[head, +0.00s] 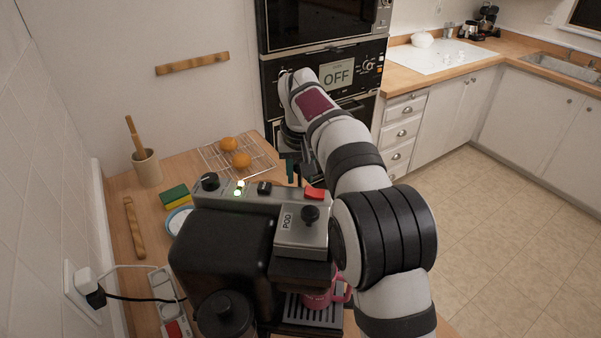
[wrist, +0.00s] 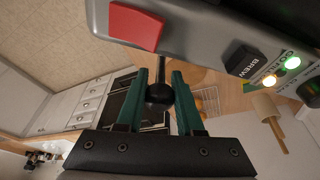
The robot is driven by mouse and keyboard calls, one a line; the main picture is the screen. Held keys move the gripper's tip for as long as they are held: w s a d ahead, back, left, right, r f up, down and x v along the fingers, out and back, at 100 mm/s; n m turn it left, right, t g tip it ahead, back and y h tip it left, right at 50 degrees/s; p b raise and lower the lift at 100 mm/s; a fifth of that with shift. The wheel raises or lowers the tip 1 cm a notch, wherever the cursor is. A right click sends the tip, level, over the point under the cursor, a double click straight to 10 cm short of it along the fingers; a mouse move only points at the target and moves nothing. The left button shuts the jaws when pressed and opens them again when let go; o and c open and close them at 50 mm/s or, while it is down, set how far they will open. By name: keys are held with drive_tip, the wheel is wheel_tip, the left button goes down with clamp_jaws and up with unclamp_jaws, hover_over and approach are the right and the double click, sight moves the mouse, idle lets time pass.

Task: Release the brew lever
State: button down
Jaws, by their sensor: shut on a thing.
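The coffee machine (head: 222,243) stands on the wooden counter, with its control strip along the top. In the wrist view, a round black knob (wrist: 159,93), seemingly the brew lever's end, sits between my green fingers beside the machine's edge. My gripper (wrist: 160,80) is shut on it. In the head view my gripper (head: 291,172) is behind the control strip, and the knob is hidden there. A black piece marked BREW (wrist: 245,62) and lit green and yellow lamps (wrist: 281,72) are on the strip. How far the lever is moved I cannot tell.
A red switch (head: 314,193) and a black-knobbed POD lid (head: 301,232) are on the machine. A pink mug (head: 318,300) stands on its drip tray. A wire rack (head: 222,152) with oranges is behind. The wall oven (head: 345,60) reads OFF.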

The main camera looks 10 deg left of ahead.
drive_tip(key=shift+f, duration=0.1)
drive_tip(key=c, duration=0.5)
unclamp_jaws()
drive_tip(key=shift+c, duration=0.2)
drive_tip(key=v, duration=1.6)
